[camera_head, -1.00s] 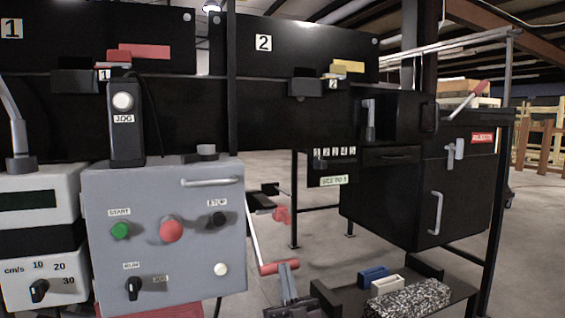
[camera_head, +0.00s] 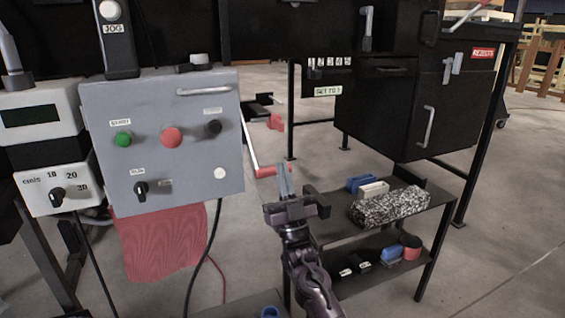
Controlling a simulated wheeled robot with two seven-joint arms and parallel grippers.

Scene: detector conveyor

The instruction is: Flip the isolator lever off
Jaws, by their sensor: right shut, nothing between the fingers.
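The grey control box (camera_head: 160,130) has a lever on its right side: a thin pale rod (camera_head: 249,140) slanting down to a red crosswise grip (camera_head: 265,171). I take this to be the isolator lever. It points downward and outward. My right gripper (camera_head: 284,170) comes up from below with its fingers shut and empty. Its fingertips are at the right end of the red grip and overlap it in the picture. I cannot tell whether they touch it. My left gripper is not in view.
A low shelf (camera_head: 335,228) to the right holds a speckled block (camera_head: 390,206), a blue block and a white block. A black cabinet (camera_head: 410,115) stands above it. A red mat (camera_head: 160,243) hangs below the control box, with cables beside it.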

